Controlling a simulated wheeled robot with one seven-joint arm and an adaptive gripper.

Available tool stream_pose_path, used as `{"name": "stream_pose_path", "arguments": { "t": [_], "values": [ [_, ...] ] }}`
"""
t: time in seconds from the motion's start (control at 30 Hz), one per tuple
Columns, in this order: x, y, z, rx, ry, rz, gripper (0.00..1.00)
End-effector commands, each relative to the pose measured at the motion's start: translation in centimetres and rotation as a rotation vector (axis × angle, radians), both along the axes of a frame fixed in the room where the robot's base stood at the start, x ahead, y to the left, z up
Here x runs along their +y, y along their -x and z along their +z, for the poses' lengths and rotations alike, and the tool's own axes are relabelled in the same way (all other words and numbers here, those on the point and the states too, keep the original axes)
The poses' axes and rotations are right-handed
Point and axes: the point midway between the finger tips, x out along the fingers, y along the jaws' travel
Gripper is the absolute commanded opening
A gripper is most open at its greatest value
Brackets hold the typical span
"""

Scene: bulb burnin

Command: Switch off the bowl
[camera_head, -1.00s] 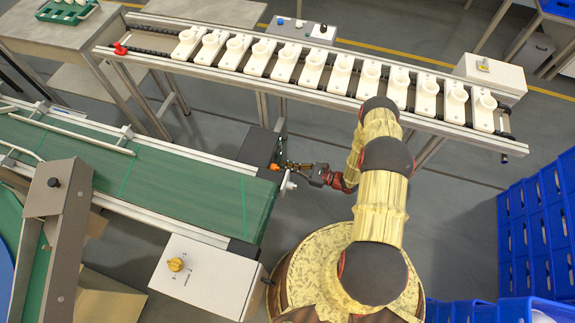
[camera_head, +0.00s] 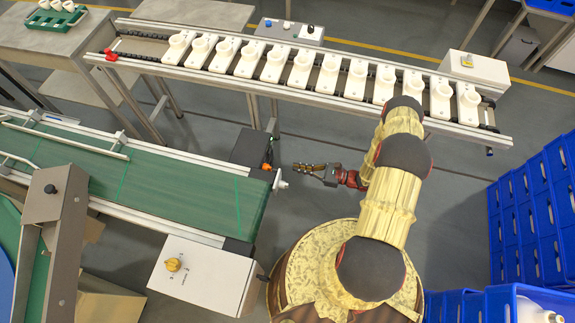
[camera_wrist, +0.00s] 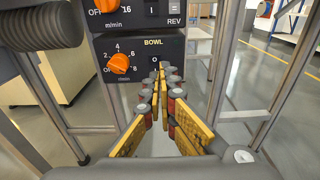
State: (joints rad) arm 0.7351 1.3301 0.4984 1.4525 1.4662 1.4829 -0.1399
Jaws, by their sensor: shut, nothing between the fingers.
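In the wrist view, a dark control panel labelled BOWL (camera_wrist: 178,45) has an orange dial (camera_wrist: 122,64) on its left. To the dial's right is a black switch (camera_wrist: 154,60) marked O, its lower part behind my fingers. I cannot tell which side of the switch is pressed. My gripper (camera_wrist: 162,68) is shut and empty, its tips in line with the switch; I cannot tell whether they touch. In the head view my gripper (camera_head: 297,166) is just right of the conveyor's end, with a visible gap. The panel's face is not visible there.
A similar panel (camera_wrist: 135,22) with a dial and a REV switch sits directly above. The green conveyor (camera_head: 150,185) lies left, with a white box with a yellow knob (camera_head: 200,275) below it. A rail (camera_head: 135,52) of white holders runs behind. Blue crates (camera_head: 530,210) stand right.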

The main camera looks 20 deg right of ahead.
Motion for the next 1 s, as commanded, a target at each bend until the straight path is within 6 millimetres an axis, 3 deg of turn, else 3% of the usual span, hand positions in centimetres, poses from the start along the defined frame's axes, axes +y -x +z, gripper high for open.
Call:
{"name": "stream_pose_path", "arguments": {
  "t": [0.1,0.3,1.0],
  "values": [
    [-1.8,1.2,0.3,0.001,0.000,-0.005,0.00],
    [-3.5,2.4,0.4,0.001,0.000,-0.002,0.00],
    [-3.8,2.7,0.3,0.002,-0.002,0.000,0.00]
  ]
}}
